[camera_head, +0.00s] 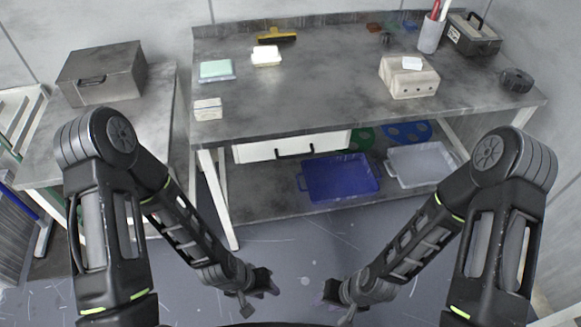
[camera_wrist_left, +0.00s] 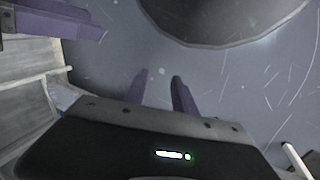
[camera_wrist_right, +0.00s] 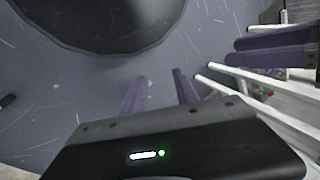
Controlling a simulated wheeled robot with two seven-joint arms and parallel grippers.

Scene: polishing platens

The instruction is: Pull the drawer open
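The drawer (camera_head: 262,151) is a white front under the edge of the grey workbench, with a dark bar handle (camera_head: 295,152). It looks shut. My left gripper (camera_head: 270,284) is low in front of the bench, apart from the drawer. Its two fingers (camera_wrist_left: 162,92) stand apart with nothing between them in the left wrist view. My right gripper (camera_head: 330,292) is also low over the floor, to the right of the left one. Its fingers (camera_wrist_right: 160,92) are apart and empty in the right wrist view. Neither wrist view shows the drawer.
The workbench top (camera_head: 310,90) holds a beige box (camera_head: 408,80), a toolbox (camera_head: 471,36) and small items. A blue bin (camera_head: 340,178) and a grey bin (camera_head: 421,163) sit on the lower shelf. A side table (camera_head: 150,110) with a metal box (camera_head: 101,74) stands left. The floor between is free.

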